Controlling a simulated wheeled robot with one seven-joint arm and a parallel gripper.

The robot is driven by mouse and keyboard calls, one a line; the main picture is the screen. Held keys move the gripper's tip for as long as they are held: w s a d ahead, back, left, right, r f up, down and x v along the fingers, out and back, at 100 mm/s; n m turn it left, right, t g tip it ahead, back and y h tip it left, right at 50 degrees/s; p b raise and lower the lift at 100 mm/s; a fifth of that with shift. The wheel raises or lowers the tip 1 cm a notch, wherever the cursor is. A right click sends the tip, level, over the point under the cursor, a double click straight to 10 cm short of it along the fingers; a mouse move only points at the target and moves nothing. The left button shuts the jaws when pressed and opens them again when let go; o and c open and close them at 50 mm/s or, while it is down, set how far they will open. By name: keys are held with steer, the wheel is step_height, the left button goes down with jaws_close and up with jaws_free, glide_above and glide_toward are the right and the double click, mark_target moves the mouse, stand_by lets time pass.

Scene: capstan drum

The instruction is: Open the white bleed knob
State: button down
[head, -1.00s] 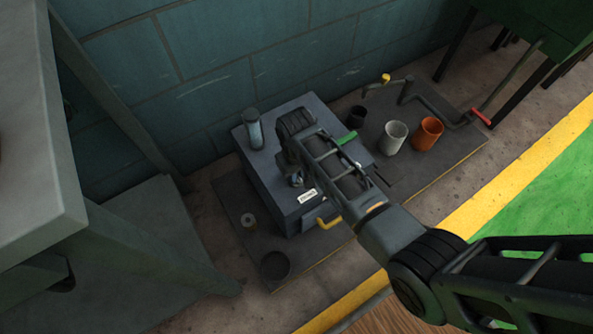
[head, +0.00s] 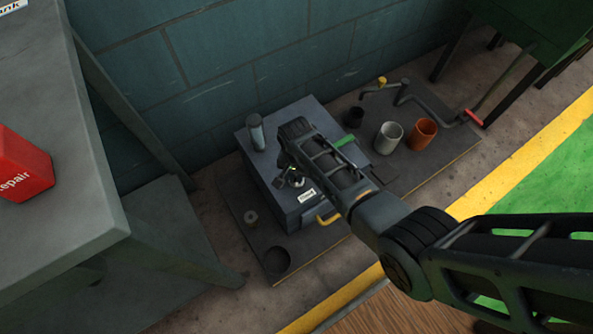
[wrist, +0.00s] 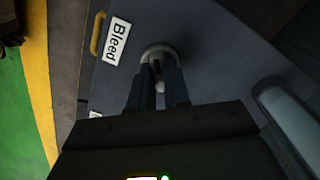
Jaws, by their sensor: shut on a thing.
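The bleed knob (wrist: 160,53) is a pale round knob on the dark blue-grey box (head: 262,160), beside the white "Bleed" label (wrist: 117,40). The label also shows in the head view (head: 306,196). In the wrist view my gripper (wrist: 158,72) has both dark fingers closed in on the knob, and a pale part shows between them. In the head view my gripper (head: 296,181) is at the box top near the label. My wrist and fingers hide most of the knob there, so its turned angle cannot be told.
A cylinder (head: 256,132) stands on the box, and a yellow handle (head: 328,219) juts from its front. Grey (head: 388,138) and orange (head: 422,134) cups and a red-gripped crank (head: 473,117) are right. A grey bench (head: 90,190) with a red box (head: 22,163) is left.

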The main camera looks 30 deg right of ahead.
steer(key=m+p, duration=0.1)
steer(key=m, duration=0.3)
steer(key=shift+m+p, duration=0.4)
steer(key=shift+m, duration=1.2)
steer(key=c, duration=1.1)
jaws_free()
step_height(320, 180, up, 8)
steer(key=p, duration=0.3)
steer(key=shift+f, duration=0.1)
